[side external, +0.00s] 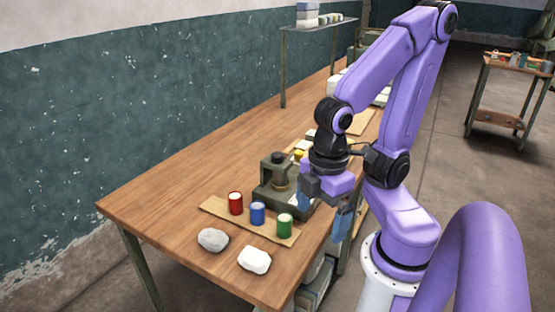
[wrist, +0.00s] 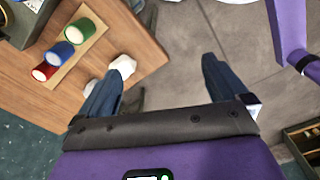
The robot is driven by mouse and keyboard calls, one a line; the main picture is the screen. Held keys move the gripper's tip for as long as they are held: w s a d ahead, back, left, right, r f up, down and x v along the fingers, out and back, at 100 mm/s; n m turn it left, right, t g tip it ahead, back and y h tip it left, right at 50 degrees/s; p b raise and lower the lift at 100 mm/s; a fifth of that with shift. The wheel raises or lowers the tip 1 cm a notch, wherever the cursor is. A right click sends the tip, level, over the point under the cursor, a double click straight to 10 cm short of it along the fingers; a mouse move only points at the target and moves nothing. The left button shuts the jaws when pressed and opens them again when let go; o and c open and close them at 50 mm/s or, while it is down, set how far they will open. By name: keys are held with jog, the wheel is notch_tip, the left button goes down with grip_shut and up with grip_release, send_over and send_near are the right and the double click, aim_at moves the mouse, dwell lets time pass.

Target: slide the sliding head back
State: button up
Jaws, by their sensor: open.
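A dark green machine (side external: 268,190) stands on the wooden table, with an upright post and a brownish round part (side external: 280,178) at its middle. I cannot tell for sure which part is the sliding head; my arm hides some of the machine's right side. The machine's corner (wrist: 22,18) also shows at the top left of the wrist view. My gripper (side external: 342,228) points down just right of the machine, by the table's front edge. In the wrist view my gripper (wrist: 162,82) is open and empty, its two blue fingers apart over the floor, touching nothing.
A grey lump (side external: 213,240) and a white lump (side external: 255,260) lie nearby. The table's (side external: 150,205) left part is clear. A shelf (side external: 310,28) stands behind.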

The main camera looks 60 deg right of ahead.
jog(key=shift+w, duration=0.2)
jog(key=c, duration=0.7)
jog(key=shift+o, duration=0.2)
jog(key=w+r+m, duration=0.1)
jog(key=w+r, duration=0.2)
jog(key=w, duration=0.5)
notch_tip(320, 180, up, 9)
jog(key=m, duration=0.3)
send_over(277, 154)
notch_tip(277, 154, down, 17)
jog(key=shift+d+r, duration=0.1)
